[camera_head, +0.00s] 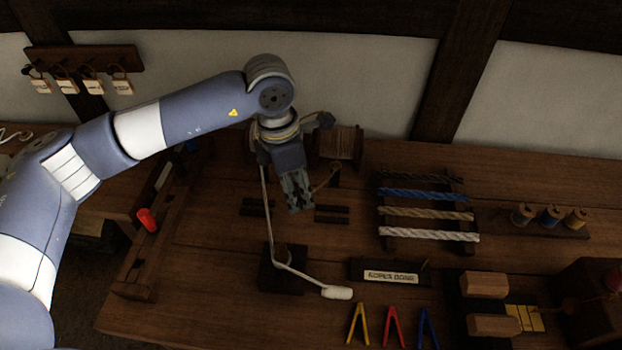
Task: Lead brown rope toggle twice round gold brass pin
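My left gripper (298,203) hangs fingers-down over the middle of the table; whether its fingers are open or shut is not clear. A short brown cord-like piece (327,180) shows just right of the fingers, apparently brown rope; whether it is held is unclear. A pale rope (268,205) runs down left of the gripper, bends at a dark block (282,281) and ends in a white toggle (337,292) on the table. No gold brass pin can be made out with certainty. My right gripper is not in view.
A rope reel (341,143) stands behind the gripper. Right are a rack of coloured ropes (428,212), spools (550,215) and a labelled stand (391,276). Coloured A-shaped pieces (392,325) line the front. A red peg (147,219) sits left.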

